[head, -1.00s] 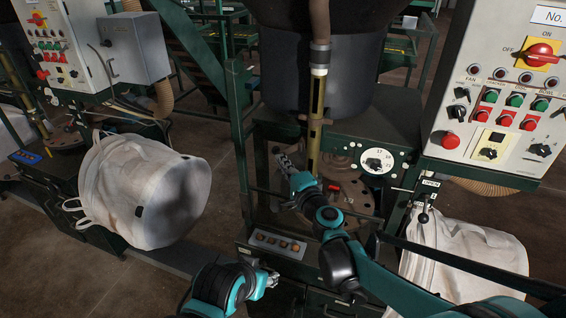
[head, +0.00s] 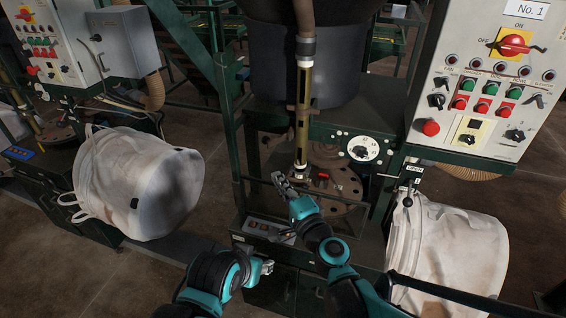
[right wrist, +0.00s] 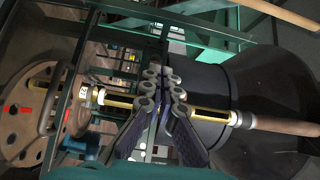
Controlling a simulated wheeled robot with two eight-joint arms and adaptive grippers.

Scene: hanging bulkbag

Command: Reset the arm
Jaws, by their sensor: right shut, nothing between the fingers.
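My right gripper (head: 278,178) is shut and empty, just left of the foot of the brass tube (head: 303,115) in the head view. In the right wrist view its dark fingers (right wrist: 165,90) meet in front of the tube (right wrist: 122,101); I cannot tell whether they touch it. My left gripper (head: 266,267) is low in the head view, left of my right arm and in front of the machine's base. It is too small to tell whether it is open or shut.
A round brown plate (head: 328,190) with a red part lies below the tube. White bulk bags hang at left (head: 145,190) and right (head: 440,250). A control panel (head: 480,85) stands upper right. A green post (head: 229,120) rises left of the tube.

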